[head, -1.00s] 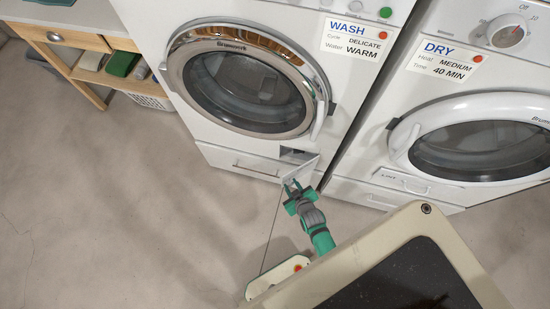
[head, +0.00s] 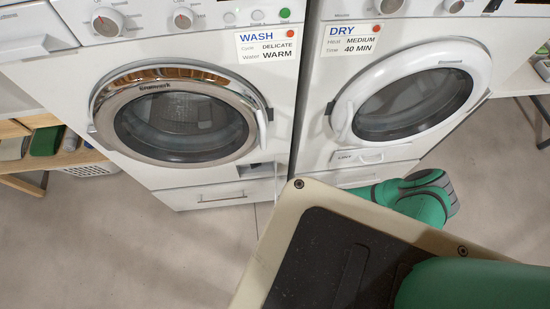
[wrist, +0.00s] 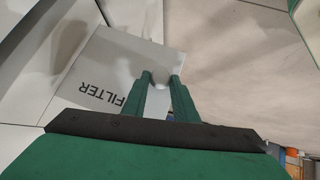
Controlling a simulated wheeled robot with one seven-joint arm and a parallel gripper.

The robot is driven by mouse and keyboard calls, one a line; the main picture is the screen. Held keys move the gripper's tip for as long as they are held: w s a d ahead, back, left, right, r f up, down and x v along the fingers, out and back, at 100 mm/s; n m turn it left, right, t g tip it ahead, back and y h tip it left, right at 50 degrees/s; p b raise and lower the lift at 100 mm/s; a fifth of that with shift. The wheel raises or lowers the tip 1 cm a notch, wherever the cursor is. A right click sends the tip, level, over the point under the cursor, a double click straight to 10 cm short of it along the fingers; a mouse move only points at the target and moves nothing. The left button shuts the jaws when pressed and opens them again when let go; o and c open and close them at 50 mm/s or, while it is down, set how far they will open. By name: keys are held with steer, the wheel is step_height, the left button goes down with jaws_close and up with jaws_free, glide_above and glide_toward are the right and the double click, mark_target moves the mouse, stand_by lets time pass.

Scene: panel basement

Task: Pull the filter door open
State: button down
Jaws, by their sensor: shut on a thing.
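The filter door (wrist: 110,62), a pale panel lettered FILTER, stands swung out from the washer in the wrist view. A thin pale edge beside that opening may be the door. My gripper is hidden there behind my own body.
The dryer (head: 330,130) stands just right of the washer, a narrow gap between them. A wooden shelf with folded cloths (head: 45,142) and a basket (head: 92,170) are at the far left. The floor (head: 110,240) in front is clear.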

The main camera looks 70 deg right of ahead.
steer(key=shift+s+d+f+n+g+y, duration=0.1)
steer(key=shift+s+d+n+g+y, duration=0.2)
steer(key=shift+s+d+n+y, duration=0.55)
steer(key=shift+s+d+h, duration=0.1)
steer(key=shift+s+h, duration=0.15)
steer(key=shift+s, duration=0.05)
steer(key=c, duration=1.4)
jaws_free()
steer(key=shift+w, duration=0.1)
steer(key=v, duration=1)
steer(key=shift+s+r, duration=0.25)
steer(key=shift+s, duration=0.1)
